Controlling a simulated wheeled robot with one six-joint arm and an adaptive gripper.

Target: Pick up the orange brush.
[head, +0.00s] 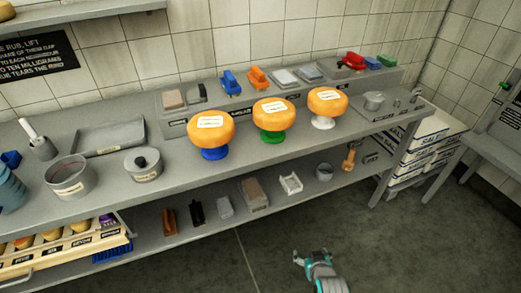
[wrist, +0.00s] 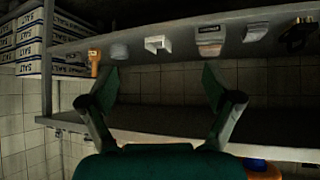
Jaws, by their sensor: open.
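The orange brush (head: 257,77) lies on the raised back ledge of the workbench, just right of a similar blue brush (head: 231,82). I do not make it out in the wrist view. My gripper (head: 312,255) is low in front of the bench, over the floor, well apart from the brush. In the wrist view my gripper (wrist: 160,82) has its two fingers spread, with nothing between them.
Orange cheese wheels on blue, green (head: 273,119) and white stands occupy the bench in front of the ledge. The lower shelf (head: 205,235) holds several small tools. Salt boxes (head: 415,155) stand at right. The floor in front is clear. The wrist view appears upside down.

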